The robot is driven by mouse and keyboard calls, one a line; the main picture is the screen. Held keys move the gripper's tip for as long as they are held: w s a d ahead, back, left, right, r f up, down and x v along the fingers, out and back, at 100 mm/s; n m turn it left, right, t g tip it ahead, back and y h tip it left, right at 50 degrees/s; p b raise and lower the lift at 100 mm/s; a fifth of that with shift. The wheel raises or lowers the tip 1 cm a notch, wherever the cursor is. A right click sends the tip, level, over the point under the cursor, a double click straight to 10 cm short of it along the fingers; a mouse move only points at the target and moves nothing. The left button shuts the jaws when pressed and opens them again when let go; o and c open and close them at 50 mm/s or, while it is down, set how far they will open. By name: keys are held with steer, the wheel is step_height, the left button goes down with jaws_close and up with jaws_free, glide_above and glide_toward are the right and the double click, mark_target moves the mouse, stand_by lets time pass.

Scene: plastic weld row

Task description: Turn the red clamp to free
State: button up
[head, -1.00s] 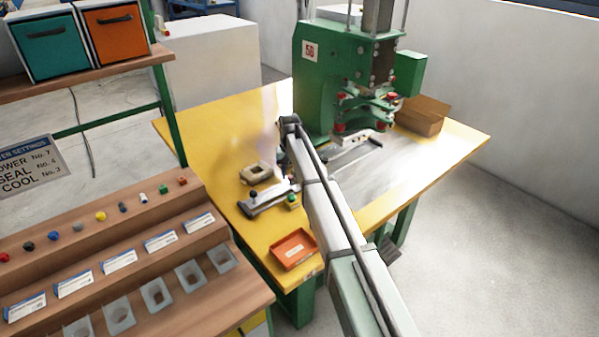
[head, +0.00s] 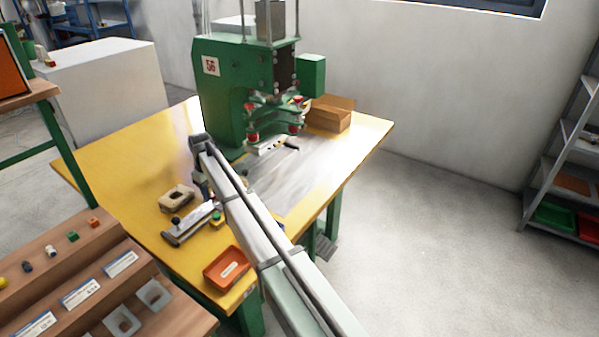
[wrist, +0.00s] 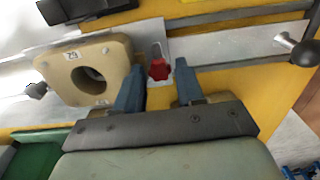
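The red clamp (wrist: 159,70) is a small lobed knob in the wrist view. It sits at the lower end of a slot in a bright metal plate (wrist: 225,48), beside a beige block (wrist: 110,65) with a round hole and a numbered label. My gripper (wrist: 160,88) is open with two blue fingers and nothing between them.
In the wrist view, a metal lever with a dark knob (wrist: 305,52) is at the right and a winged screw (wrist: 37,90) at the left. In the head view, the green press (head: 225,85) stands behind, and an orange tray (head: 226,268) lies at the yellow table's (head: 110,160) front edge.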

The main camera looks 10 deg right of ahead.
mark_target(212, 195)
steer(key=n, duration=1)
steer(key=shift+n, duration=0.4)
steer(key=shift+r+n, duration=0.3)
steer(key=shift+r, duration=0.05)
step_height(212, 195, up, 13)
steer(key=w+d+f+m+t, duration=0.1)
steer(key=d+f+m, duration=0.2)
steer(key=d, duration=0.8)
steer(key=w+d+f+m+t+h, duration=0.1)
steer(key=d+f, duration=0.4)
steer(key=d, duration=0.6)
steer(key=w+d+f+m+t+h, duration=0.1)
steer(key=d+f+m, duration=0.3)
steer(key=d, duration=0.7)
steer(key=shift+w+d+f+m+t, duration=0.15)
steer(key=shift+w+m+t, duration=0.45)
steer(key=shift+m, duration=0.4)
steer(key=shift+s+d, duration=0.1)
